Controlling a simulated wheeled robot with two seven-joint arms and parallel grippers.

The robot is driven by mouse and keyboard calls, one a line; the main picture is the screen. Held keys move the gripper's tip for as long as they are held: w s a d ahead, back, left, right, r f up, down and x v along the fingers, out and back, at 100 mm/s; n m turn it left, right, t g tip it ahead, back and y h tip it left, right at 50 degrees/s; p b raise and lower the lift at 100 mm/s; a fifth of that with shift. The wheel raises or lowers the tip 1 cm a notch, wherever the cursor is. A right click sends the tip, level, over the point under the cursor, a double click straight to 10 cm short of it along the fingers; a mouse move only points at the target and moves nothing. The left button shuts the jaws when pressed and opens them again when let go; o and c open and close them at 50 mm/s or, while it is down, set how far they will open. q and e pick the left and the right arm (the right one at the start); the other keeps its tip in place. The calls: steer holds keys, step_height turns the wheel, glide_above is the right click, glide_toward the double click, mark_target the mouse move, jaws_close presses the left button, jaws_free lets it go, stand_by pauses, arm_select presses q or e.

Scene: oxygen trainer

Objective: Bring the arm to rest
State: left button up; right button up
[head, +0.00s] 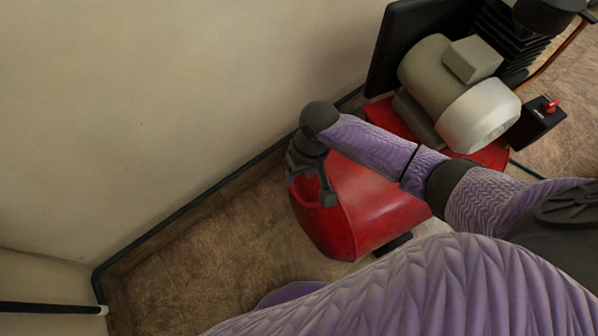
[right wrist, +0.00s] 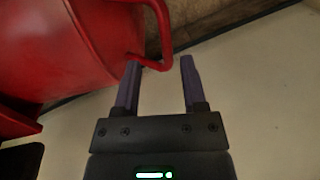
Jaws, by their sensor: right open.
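My right arm reaches in from the right across the head view and bends down at its far end. Its gripper (head: 311,186) is over the end of a red tank (head: 375,215), near the wall. In the right wrist view the gripper (right wrist: 158,68) is open, with two purple-grey fingers apart. A red bent handle (right wrist: 163,40) on the tank (right wrist: 55,55) passes just beyond the fingertips, close to the left one. I cannot tell whether they touch. No object is seen held between the fingers. My left gripper is not in view.
A grey motor (head: 438,75) stands on the red machine behind the arm. A black box with a red switch (head: 537,122) is beside it. A pale wall (head: 170,100) runs close behind the tank. Brown floor (head: 225,240) is clear to the left.

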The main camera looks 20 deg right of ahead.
step_height(320, 180, up, 6)
steer(key=d+p, duration=0.1)
steer(key=p, duration=0.2)
steer(key=shift+d+r, duration=0.2)
steer(key=shift+r, duration=0.05)
